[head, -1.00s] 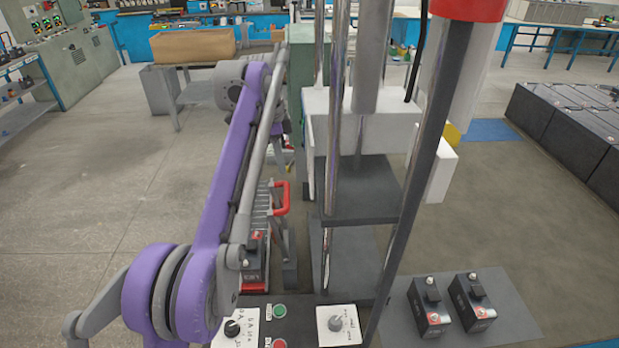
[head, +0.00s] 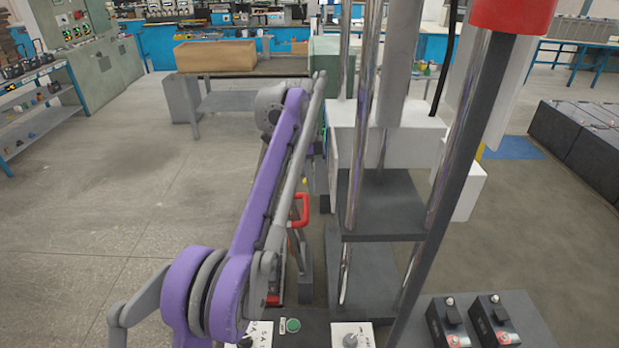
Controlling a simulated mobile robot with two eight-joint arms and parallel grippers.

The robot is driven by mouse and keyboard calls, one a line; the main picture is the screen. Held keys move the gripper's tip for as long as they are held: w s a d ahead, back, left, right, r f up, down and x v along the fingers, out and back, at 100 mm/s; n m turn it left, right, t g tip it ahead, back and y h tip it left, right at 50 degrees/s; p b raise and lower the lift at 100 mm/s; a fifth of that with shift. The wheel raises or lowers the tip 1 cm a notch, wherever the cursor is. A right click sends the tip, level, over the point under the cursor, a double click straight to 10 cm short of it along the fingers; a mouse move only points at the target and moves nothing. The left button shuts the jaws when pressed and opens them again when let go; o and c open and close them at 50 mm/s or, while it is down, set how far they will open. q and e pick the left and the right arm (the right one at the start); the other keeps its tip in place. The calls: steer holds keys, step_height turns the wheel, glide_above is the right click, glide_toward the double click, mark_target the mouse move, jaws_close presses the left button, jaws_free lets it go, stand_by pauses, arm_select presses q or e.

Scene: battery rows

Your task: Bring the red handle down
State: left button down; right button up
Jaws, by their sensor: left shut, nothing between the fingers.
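A red loop-shaped handle (head: 301,211) stands upright on a grey lever frame in the middle of the head view, just left of the press. My purple left arm (head: 250,200) rises from the bottom left and stands in front of the area left of this handle. My left gripper is at the far end of that arm and mostly covered by it. It is shut and empty, and I see no contact with the handle. The fingertips' exact distance from the handle cannot be told. My right gripper is out of view.
The press has a dark plate (head: 388,226) and bright rods right of the handle. A control panel with a green button (head: 293,325) and a knob is at the bottom. Two black batteries (head: 493,322) stand at the bottom right. The floor on the left (head: 110,220) is clear.

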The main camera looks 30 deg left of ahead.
arm_select(q)
steer(key=f, duration=0.5)
steer(key=shift+w+d+f+b, duration=0.1)
steer(key=shift+d+f+b, duration=0.15)
steer(key=shift+d+b, duration=0.1)
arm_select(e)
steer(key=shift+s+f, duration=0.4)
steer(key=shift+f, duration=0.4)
arm_select(q)
steer(key=shift+a, duration=0.15)
